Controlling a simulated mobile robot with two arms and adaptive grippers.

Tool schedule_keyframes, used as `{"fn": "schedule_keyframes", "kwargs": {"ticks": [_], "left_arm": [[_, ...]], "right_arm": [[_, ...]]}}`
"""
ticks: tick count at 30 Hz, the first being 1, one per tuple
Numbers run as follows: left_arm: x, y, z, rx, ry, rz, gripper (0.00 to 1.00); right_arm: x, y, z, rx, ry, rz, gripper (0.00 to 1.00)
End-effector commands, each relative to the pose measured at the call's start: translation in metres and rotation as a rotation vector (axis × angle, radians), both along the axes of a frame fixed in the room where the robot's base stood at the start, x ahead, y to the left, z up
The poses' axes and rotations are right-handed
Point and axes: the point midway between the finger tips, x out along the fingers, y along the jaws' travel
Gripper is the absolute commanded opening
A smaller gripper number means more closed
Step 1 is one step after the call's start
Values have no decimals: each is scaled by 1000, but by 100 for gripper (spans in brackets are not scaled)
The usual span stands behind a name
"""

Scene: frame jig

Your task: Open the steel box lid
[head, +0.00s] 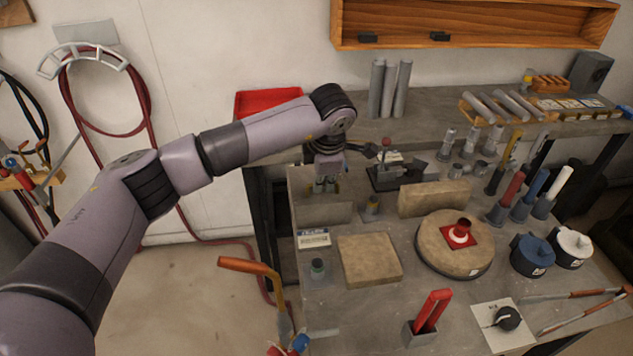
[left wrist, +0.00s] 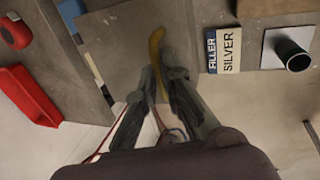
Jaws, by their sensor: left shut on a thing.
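My left gripper (head: 325,186) reaches over the back left of the bench and points down. In the left wrist view its two fingers (left wrist: 160,75) are closed on a curved yellow handle (left wrist: 157,42). The handle lies over a plain grey surface (left wrist: 120,50), which looks like the top of the steel box. In the head view the grey box face (head: 325,214) shows below the gripper. The arm and fingers hide most of the box top, and I cannot tell whether the lid is raised. My right gripper is not in view.
A filler label plate (head: 313,238) and a small green-rimmed cup (head: 317,268) stand in front of the box. A tan block (head: 370,259) and a round turntable (head: 440,262) lie to the right. A red tray (head: 268,103) is on the shelf behind.

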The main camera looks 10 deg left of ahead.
Motion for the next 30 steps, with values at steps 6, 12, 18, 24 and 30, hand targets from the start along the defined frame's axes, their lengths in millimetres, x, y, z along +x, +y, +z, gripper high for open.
{"fn": "schedule_keyframes", "kwargs": {"ticks": [6, 12, 18, 24, 30], "left_arm": [[9, 4, 22, 0, -6, 4, 0], [10, 4, 23, 0, -4, 4, 0], [11, 5, 26, 0, -4, 5, 0], [21, 9, 41, 1, -6, 6, 0], [24, 11, 44, 1, -4, 5, 0]], "right_arm": [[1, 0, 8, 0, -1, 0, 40], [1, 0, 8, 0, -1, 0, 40], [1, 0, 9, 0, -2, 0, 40], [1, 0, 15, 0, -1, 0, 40], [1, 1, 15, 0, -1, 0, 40]]}}
